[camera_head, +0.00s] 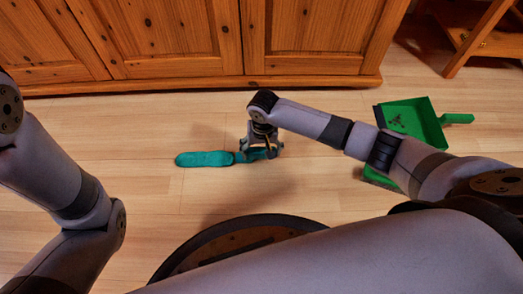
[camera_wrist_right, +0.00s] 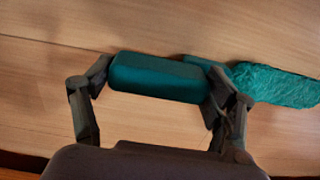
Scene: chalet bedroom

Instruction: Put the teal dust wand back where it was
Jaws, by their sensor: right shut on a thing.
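The teal dust wand (camera_head: 205,159) lies along the wooden floor in front of the cabinet, its fluffy head to the left and its handle to the right. My right gripper (camera_head: 262,152) is over the handle end and shut on it. In the right wrist view the handle (camera_wrist_right: 158,77) sits between the two fingers of my right gripper (camera_wrist_right: 155,100), and the fluffy head (camera_wrist_right: 280,85) extends to the right. Whether the wand touches the floor is hard to tell. My left arm shows at the left, but its gripper is out of view.
A green dustpan (camera_head: 425,122) lies on the floor to the right, partly behind my right arm, with dark bits in it. A wooden cabinet (camera_head: 200,40) stands along the back. A wooden furniture leg (camera_head: 475,40) is at the upper right. The floor left of the wand is clear.

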